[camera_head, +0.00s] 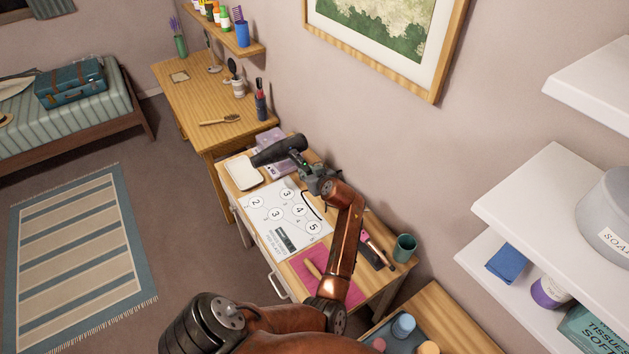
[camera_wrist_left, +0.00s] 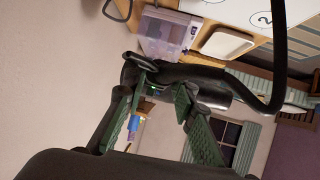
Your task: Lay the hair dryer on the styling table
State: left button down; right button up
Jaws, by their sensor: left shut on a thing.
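The black hair dryer (camera_head: 278,151) is in my left gripper (camera_head: 302,165), with its barrel toward the far left in the head view. It appears held above the far part of the nearer wooden table (camera_head: 240,212), over or near a white tray (camera_head: 243,172) and a lilac box. In the left wrist view the hair dryer (camera_wrist_left: 205,76) lies across the green fingers of my left gripper (camera_wrist_left: 158,95), which are shut on it. Its black cord (camera_wrist_left: 279,60) hangs in a loop. My right gripper is not in view.
The nearer table carries a numbered white mat (camera_head: 265,226), a pink mat (camera_head: 345,291) and a green cup (camera_head: 404,247). A lilac box (camera_head: 270,138) stands at its far end. The farther wooden table (camera_head: 185,101) holds a brush (camera_head: 219,120) and cups. White shelves (camera_head: 548,200) are at right.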

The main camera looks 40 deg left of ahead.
pick_arm(q)
jog(key=w+f, duration=0.3)
jog(key=f, duration=0.3)
jog(key=shift+d+f, duration=0.2)
jog(key=shift+d, duration=0.15)
jog(key=shift+f, duration=0.15)
jog(key=shift+f+b, duration=0.5)
jog(key=shift+b, duration=0.25)
jog(key=c, duration=1.6)
grip_release()
jog(key=shift+f, duration=0.15)
jog(key=shift+d, duration=0.1)
